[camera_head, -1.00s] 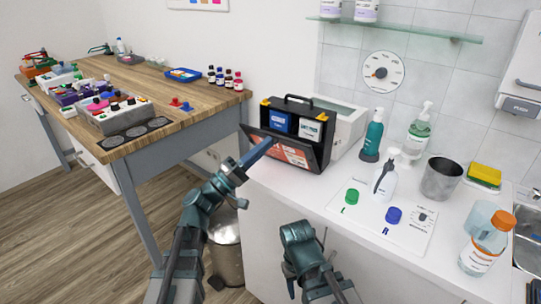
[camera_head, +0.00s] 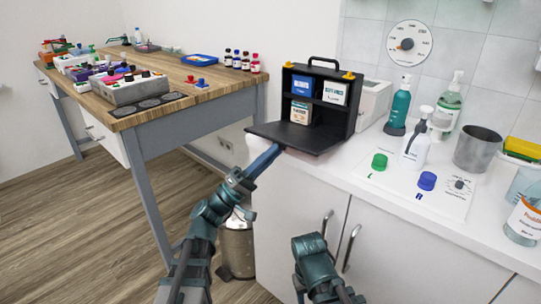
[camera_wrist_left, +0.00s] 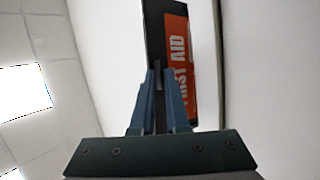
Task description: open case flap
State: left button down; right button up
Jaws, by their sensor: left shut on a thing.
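The black first-aid case (camera_head: 322,95) stands on the white counter in the head view, with yellow latches and a top handle. Its flap (camera_head: 298,138) is folded down, about level, jutting out toward me. Inside are a blue box, a white box and a lower box on shelves. My left gripper (camera_head: 272,152) is at the flap's front left edge. In the left wrist view, its blue fingers (camera_wrist_left: 159,82) are shut on the dark flap, which shows an orange "FIRST AID" label (camera_wrist_left: 177,65). My right gripper (camera_head: 300,292) is low in the head view; its fingertips are hardly visible.
Right of the case stand a teal bottle (camera_head: 399,108), a white pump bottle (camera_head: 416,140), a metal cup (camera_head: 477,149) and a panel with green and blue knobs (camera_head: 425,182). A wooden workbench (camera_head: 190,100) is at left. A bin (camera_head: 237,247) stands on the floor.

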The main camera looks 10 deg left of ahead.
pick_arm(q)
jog(key=shift+w+f+b, duration=0.2)
jog(key=shift+f+b, duration=0.1)
jog(key=shift+f, duration=0.3)
jog(key=c, duration=1)
grip_release()
jog(key=shift+d, duration=0.15)
jog(key=b+v, duration=0.8)
jog(key=v, duration=0.6)
